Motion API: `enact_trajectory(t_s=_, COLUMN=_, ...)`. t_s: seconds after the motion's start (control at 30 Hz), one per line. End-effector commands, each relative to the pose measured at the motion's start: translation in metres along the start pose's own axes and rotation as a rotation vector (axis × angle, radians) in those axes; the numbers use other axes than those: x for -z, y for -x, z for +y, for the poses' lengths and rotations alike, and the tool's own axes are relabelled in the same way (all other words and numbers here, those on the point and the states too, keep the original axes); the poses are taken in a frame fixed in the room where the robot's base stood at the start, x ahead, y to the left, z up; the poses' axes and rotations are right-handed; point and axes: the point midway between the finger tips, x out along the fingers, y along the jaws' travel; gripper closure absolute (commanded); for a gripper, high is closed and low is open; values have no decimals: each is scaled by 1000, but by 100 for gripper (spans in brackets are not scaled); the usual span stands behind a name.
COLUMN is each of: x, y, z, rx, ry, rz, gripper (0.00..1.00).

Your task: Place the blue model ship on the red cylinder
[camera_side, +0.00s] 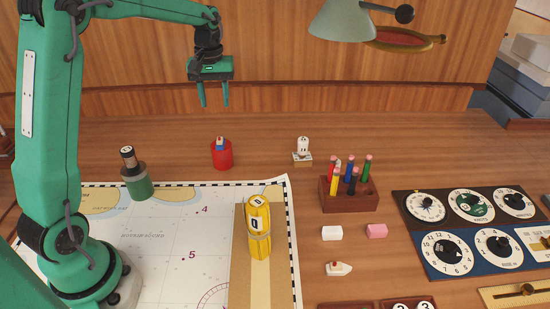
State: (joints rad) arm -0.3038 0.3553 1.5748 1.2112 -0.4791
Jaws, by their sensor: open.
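The red cylinder (222,158) stands upright on the wooden desk, behind the chart. A small blue object (220,144) with a lighter upper part rests on top of it. It looks like the blue model ship, but it is too small to make out fully. My gripper (213,103) is open and empty. It points down above the red cylinder, with a clear gap between the fingertips and the ship. Nothing hides the cylinder.
A green cylinder (138,186) with a dark item on top stands on the chart (150,250). A small white ship (339,269) and dial panels (455,255) lie right. A lamp (342,20) hangs above.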

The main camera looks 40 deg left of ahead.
Motion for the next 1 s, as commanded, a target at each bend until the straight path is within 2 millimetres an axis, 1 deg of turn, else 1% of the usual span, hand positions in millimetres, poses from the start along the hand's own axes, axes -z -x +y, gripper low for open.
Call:
enact_trajectory(t_s=0.17, x=-1, y=1, z=0, rx=-1, ry=-4, rz=2, gripper=56)
enact_trajectory(t_s=0.27, x=-6, y=5, z=0, rx=-5, ry=-17, rz=9, gripper=56)
enact_trajectory(t_s=0.37, x=-16, y=12, z=1, rx=-13, ry=-43, rz=25, gripper=56)
enact_trajectory(t_s=0.47, x=-30, y=23, z=2, rx=-25, ry=-84, rz=48, gripper=56)
enact_trajectory(t_s=0.57, x=-49, y=34, z=1, rx=-39, ry=-135, rz=78, gripper=56)
enact_trajectory(t_s=0.7, x=-80, y=50, z=-2, rx=-62, ry=-217, rz=126, gripper=56)
enact_trajectory(t_s=0.8, x=-102, y=58, z=-6, rx=-77, ry=-277, rz=160, gripper=56)
enact_trajectory(t_s=1.0, x=-145, y=68, z=-15, rx=-107, ry=-396, rz=230, gripper=56)
